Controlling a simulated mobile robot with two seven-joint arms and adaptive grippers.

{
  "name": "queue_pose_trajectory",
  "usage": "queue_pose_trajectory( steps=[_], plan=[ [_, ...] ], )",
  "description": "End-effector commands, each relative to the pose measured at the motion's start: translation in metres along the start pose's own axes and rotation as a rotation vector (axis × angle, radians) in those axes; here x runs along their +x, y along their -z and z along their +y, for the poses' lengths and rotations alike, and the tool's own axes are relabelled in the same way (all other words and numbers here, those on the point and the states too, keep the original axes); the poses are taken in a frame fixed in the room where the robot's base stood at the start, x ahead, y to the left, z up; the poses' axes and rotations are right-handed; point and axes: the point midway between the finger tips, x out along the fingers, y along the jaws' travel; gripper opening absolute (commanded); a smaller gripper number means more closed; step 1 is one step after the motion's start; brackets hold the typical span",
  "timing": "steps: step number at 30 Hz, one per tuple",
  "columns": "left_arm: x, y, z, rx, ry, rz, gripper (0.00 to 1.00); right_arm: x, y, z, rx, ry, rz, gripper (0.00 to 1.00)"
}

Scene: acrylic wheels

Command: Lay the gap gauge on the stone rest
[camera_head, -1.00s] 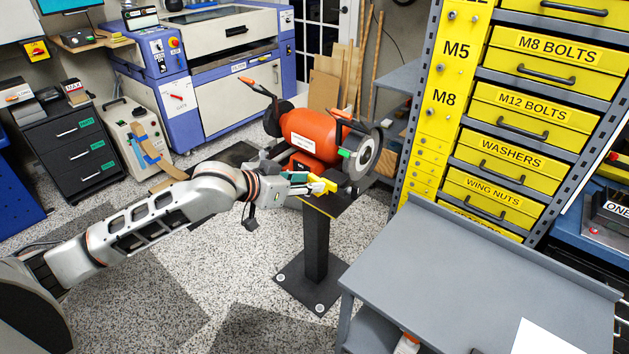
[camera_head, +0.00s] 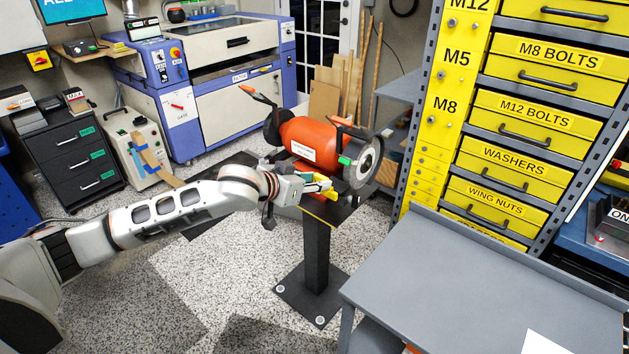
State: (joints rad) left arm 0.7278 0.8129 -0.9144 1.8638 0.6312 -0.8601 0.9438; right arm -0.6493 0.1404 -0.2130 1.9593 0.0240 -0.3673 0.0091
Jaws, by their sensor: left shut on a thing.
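The orange bench grinder (camera_head: 318,143) stands on a black pedestal, with its grey stone wheel (camera_head: 369,164) at the right end. The dark stone rest (camera_head: 350,199) appears low in front of that wheel, partly hidden. My left gripper (camera_head: 318,186) reaches in from the left, just in front of the grinder and left of the rest. It is shut on a small yellow piece, seemingly the gap gauge (camera_head: 328,193), held close to the rest. Contact between them is too small to tell. My right gripper is out of view.
A grey metal bench (camera_head: 480,285) fills the lower right. A yellow drawer cabinet (camera_head: 510,140) stands behind it. The pedestal (camera_head: 316,258) has a wide foot on the speckled floor. The floor left of it is open.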

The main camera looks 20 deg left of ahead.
Motion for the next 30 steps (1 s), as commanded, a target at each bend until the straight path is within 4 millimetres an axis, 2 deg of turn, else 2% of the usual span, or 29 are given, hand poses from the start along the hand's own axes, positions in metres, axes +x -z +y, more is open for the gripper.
queue_pose_trajectory(
  steps=[5,30],
  plan=[
    [-0.001,0.002,0.001,0.000,-0.003,0.001,0.08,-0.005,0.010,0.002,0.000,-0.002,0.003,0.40],
    [0.053,0.011,0.000,0.000,-0.002,0.002,0.08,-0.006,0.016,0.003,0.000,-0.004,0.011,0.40]
  ],
)
